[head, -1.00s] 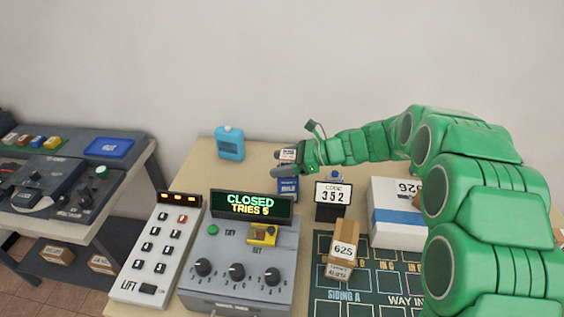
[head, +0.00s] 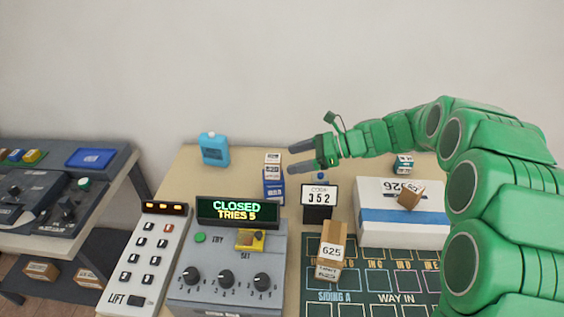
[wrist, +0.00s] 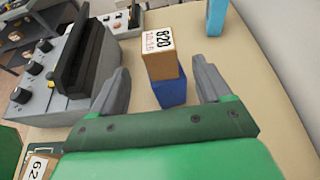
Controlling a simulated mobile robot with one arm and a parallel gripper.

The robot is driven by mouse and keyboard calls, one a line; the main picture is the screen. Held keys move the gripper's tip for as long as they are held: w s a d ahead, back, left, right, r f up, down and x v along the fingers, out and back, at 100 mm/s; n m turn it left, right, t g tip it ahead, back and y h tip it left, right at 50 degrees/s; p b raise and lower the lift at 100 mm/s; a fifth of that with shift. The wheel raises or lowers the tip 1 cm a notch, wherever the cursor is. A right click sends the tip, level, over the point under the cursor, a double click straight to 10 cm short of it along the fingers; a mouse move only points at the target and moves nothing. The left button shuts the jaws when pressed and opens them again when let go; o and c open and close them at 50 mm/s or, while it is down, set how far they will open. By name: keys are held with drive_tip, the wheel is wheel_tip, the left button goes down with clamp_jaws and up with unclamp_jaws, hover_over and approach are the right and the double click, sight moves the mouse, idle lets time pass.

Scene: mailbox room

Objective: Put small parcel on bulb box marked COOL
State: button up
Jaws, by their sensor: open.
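A small brown parcel (head: 272,160) with a white label sits on top of a blue box (head: 273,187) at the back of the table. The marking on the blue box is too small to read surely. In the wrist view the parcel stands upright ahead, between the two spread fingers.
A blue bottle (head: 214,150) stands left. The control panel (head: 225,262) is in front. A large white box (head: 385,229) carries a small parcel (head: 408,197); a teal box (head: 404,162) is behind it.

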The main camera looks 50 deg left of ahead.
drive_tip(key=v, duration=0.2)
drive_tip(key=shift+w+d+r, duration=0.15)
drive_tip(key=shift+w+d, duration=0.05)
drive_tip(key=shift+w, duration=0.05)
drive_tip(key=s+d+r+n+t+h, duration=0.1)
drive_tip(key=s+d+r+n+t, duration=0.1)
drive_tip(key=d, duration=0.9)
drive_tip(key=s+d+r+n+t+h, duration=0.1)
drive_tip(key=d+r+h, duration=0.1)
drive_tip(key=d, duration=0.8)
drive_tip(key=s+d+r+n+t+h, duration=0.1)
drive_tip(key=s+d+r+n+t, duration=0.15)
drive_tip(key=d, duration=0.85)
drive_tip(key=s+d+n+h, duration=0.1)
drive_tip(key=s+d+h, duration=0.1)
drive_tip(key=s+d, duration=0.3)
drive_tip(key=s+d+n+t+h, duration=0.1)
drive_tip(key=s+d, duration=0.4)
drive_tip(key=d, duration=0.8)
drive_tip(key=s+d+n+t+h, duration=0.1)
drive_tip(key=s+d+h, duration=0.1)
drive_tip(key=s+d, duration=0.3)
drive_tip(key=d+f, duration=0.1)
drive_tip(key=d, duration=0.3)
drive_tip(key=shift+s+d+h, duration=0.3)
